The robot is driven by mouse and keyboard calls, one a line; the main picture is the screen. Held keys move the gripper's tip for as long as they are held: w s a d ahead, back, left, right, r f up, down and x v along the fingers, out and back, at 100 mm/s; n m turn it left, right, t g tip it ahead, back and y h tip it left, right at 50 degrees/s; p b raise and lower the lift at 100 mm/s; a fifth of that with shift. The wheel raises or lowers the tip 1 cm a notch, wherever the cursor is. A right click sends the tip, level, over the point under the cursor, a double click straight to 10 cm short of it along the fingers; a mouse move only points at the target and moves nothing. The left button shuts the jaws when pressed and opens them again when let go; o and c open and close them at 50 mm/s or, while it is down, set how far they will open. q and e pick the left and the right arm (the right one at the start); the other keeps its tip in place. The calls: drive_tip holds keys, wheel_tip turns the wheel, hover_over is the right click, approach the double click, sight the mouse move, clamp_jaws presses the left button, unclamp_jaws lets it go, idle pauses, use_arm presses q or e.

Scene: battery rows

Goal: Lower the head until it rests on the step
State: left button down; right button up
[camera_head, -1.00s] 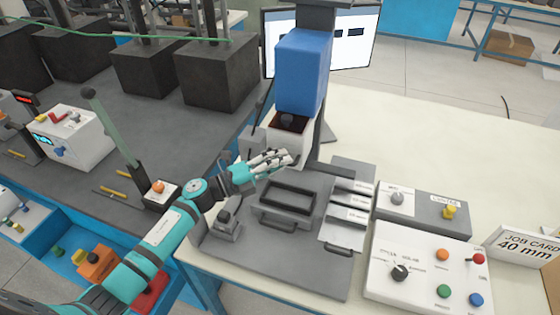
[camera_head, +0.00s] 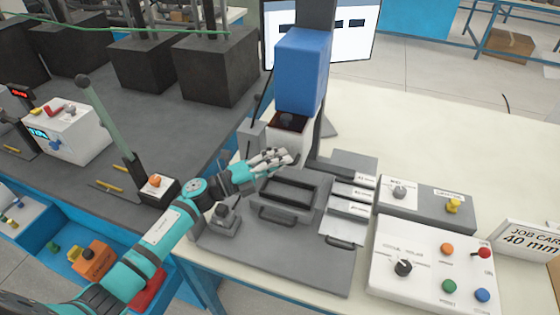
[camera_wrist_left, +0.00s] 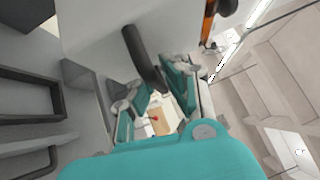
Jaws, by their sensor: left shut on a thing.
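The head is a blue housing (camera_head: 302,72) on a dark upright column, with a white lower part (camera_head: 285,138) under it. My left gripper (camera_head: 270,160) is beside that white part, its fingers closed. In the left wrist view the gripper (camera_wrist_left: 155,95) has its fingers around the lower end of a dark handle bar (camera_wrist_left: 143,55). Several labelled grey stepped plates (camera_head: 347,208) lie to the right of a dark recessed tray (camera_head: 288,190). I cannot tell which is the step, or whether the head touches anything. My right gripper is not in view.
A white control panel (camera_head: 430,268) with coloured buttons and a black knob stands at the front right. A grey control box (camera_head: 425,203) is behind it. A job card (camera_head: 530,240) reads 40 mm. The cream tabletop (camera_head: 440,140) behind the boxes is clear.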

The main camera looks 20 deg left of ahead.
use_arm(q)
drive_tip(key=shift+s+f, duration=0.1)
drive_tip(key=shift+f, duration=0.35)
drive_tip(key=c, duration=1.5)
unclamp_jaws()
drive_tip(key=shift+o, duration=0.6)
drive_tip(key=shift+r, duration=0.1)
drive_tip(key=v, duration=1.2)
drive_tip(key=shift+r, duration=0.1)
